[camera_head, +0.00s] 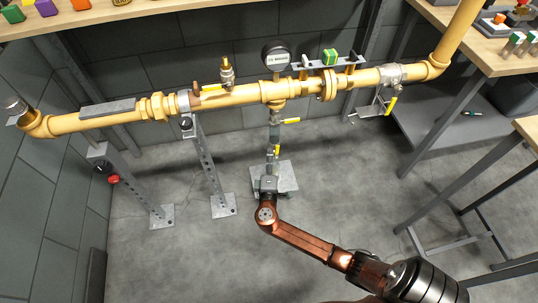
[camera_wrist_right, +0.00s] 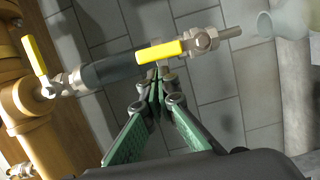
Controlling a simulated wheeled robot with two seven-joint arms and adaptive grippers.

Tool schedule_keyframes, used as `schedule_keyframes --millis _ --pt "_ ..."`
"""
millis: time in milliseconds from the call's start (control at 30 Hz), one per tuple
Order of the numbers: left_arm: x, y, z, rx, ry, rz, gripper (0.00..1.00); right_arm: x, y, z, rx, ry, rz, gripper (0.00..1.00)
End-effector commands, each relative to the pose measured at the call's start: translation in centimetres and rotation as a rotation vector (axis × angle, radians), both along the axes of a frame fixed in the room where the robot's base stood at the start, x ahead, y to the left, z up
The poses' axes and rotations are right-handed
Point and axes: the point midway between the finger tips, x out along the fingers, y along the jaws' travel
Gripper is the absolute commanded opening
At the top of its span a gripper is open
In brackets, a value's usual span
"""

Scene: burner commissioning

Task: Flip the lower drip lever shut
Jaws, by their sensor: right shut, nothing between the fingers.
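The lower drip lever (camera_head: 277,150) is a yellow handle on the drip leg under the yellow gas pipe. In the right wrist view the lower lever (camera_wrist_right: 160,52) lies roughly along the drip line, its free end toward the upper valve. The upper yellow lever (camera_head: 290,121) stands across the line; it also shows in the wrist view (camera_wrist_right: 36,56). My right gripper (camera_head: 271,166) is shut and empty below the lower valve. In the wrist view its green fingers (camera_wrist_right: 157,85) meet right beside the lower lever's free end; I cannot tell if they touch. My left gripper is not in view.
The gas pipe (camera_head: 230,97) runs across the scene, with a pressure gauge (camera_head: 277,56) above the drip leg. Perforated support posts (camera_head: 209,170) stand at left. A floor plate (camera_head: 287,177) lies below the drip leg. A pale cup-like piece (camera_wrist_right: 284,20) is near the outlet.

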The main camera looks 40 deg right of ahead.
Motion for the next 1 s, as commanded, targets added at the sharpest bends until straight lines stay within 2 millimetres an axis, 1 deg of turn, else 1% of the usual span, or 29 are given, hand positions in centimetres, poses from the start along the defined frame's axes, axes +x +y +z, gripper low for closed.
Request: schedule_keyframes --millis 100,500,1000 --pt "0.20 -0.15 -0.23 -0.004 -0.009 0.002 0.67 -0.25 -0.41 -0.04 0.000 0.000 0.000 0.00" --pt "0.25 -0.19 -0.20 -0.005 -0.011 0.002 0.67 -0.32 -0.49 0.03 0.004 -0.002 -0.001 0.00" --pt "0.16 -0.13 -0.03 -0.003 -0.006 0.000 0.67 -0.63 -0.90 0.19 0.077 -0.045 -0.001 0.00"
